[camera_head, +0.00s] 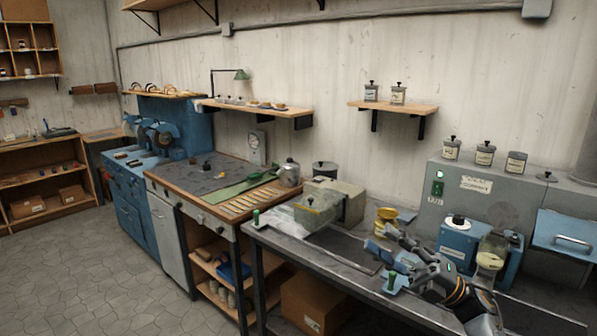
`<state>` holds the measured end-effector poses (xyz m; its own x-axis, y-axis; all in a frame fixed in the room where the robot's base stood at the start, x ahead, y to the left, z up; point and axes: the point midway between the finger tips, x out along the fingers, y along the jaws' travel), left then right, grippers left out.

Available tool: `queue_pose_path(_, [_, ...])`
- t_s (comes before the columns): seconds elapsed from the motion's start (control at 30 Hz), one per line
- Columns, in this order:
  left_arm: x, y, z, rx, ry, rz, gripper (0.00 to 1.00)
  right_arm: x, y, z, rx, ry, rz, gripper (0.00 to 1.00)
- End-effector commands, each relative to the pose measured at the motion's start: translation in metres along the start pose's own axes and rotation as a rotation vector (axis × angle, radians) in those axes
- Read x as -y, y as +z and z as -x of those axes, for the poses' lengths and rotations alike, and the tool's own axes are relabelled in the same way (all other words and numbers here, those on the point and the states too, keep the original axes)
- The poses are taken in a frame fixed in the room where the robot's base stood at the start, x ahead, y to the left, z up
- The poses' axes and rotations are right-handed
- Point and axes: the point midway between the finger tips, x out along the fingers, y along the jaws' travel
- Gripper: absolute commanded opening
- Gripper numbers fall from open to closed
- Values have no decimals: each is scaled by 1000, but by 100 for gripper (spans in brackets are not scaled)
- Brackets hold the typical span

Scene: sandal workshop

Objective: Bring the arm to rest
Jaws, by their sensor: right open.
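My right gripper (386,252) is over the grey workbench (335,244) at the front right, with its arm coming in from the lower right. Its jaws are open and I see nothing held between them. A yellow cup-like container (386,218) stands just behind it. A small green-topped piece (391,281) shows close to the fingers; I cannot tell whether they touch. My left arm and gripper are not in view.
A greenish box-shaped machine (318,207) is on the bench to the left. A grey cabinet (452,208) backs the bench. The bench middle is fairly clear.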

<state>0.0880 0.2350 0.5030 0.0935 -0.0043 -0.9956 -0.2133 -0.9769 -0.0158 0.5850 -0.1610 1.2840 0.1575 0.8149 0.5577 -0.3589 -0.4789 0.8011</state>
Motion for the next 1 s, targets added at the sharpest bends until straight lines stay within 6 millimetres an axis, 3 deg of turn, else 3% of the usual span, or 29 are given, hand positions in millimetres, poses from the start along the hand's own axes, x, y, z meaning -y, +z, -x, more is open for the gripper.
queue_pose_path(0.13, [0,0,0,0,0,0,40,-16,63,11,292,87,-83,40])
queue_pose_path(0.27, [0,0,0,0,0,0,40,-21,126,42,606,171,-210,40])
queue_pose_path(0.4, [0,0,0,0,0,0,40,-8,176,91,920,237,-379,40])
queue_pose_path(0.5, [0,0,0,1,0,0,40,9,196,124,1108,264,-500,40])
queue_pose_path(0.7, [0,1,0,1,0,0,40,53,207,182,1419,278,-734,40])
queue_pose_path(0.87, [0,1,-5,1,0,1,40,127,176,232,1529,206,-807,40])
queue_pose_path(1.0, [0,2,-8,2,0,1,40,190,138,278,1626,135,-870,40])
